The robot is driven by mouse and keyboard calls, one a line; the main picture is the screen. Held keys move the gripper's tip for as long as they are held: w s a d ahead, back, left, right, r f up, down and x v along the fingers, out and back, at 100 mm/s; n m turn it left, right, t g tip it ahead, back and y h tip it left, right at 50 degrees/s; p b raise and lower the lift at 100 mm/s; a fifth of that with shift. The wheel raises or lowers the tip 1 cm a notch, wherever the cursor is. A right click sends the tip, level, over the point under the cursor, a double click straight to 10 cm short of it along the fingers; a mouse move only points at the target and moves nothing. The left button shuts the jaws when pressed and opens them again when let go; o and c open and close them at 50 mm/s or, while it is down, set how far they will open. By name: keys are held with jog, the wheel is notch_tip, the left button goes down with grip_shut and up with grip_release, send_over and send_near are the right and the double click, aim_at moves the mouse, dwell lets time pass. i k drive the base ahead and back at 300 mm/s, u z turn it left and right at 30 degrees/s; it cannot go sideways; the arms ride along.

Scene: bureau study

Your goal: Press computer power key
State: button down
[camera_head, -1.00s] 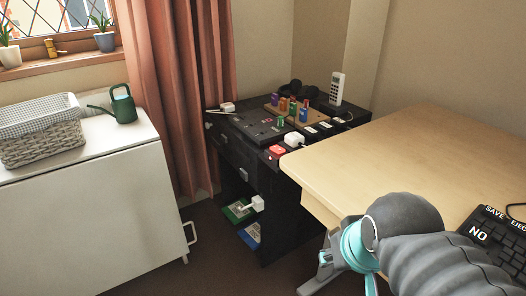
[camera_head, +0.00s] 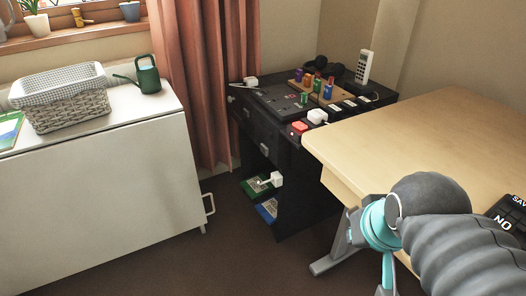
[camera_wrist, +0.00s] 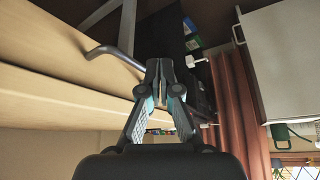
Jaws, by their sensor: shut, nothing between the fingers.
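A black keyboard (camera_head: 507,214) with large keys, one reading NO, lies on the wooden desk at the right edge of the head view, cut off by the frame. My arm covers part of the desk in front of it. A black console (camera_head: 262,125) stands behind the desk with small controls on its top. A red block or button (camera_head: 299,127) sits near its front edge. I cannot tell which key is the computer power key. My gripper (camera_wrist: 165,65) shows in the wrist view, shut and empty, beside the desk edge. Its fingertips cannot be made out in the head view.
The wooden desk (camera_head: 420,125) fills the right, with a grey leg below. A white cabinet (camera_head: 95,200) with a wicker basket (camera_head: 68,105) and green watering can (camera_head: 149,80) stands left. A curtain (camera_head: 197,90) hangs behind. Dark floor (camera_head: 225,250) lies open between.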

aim_at(264, 149)
jog(key=k, duration=0.5)
jog(key=u, duration=2)
jog(key=i, duration=1.2)
jog(key=z, duration=3.25)
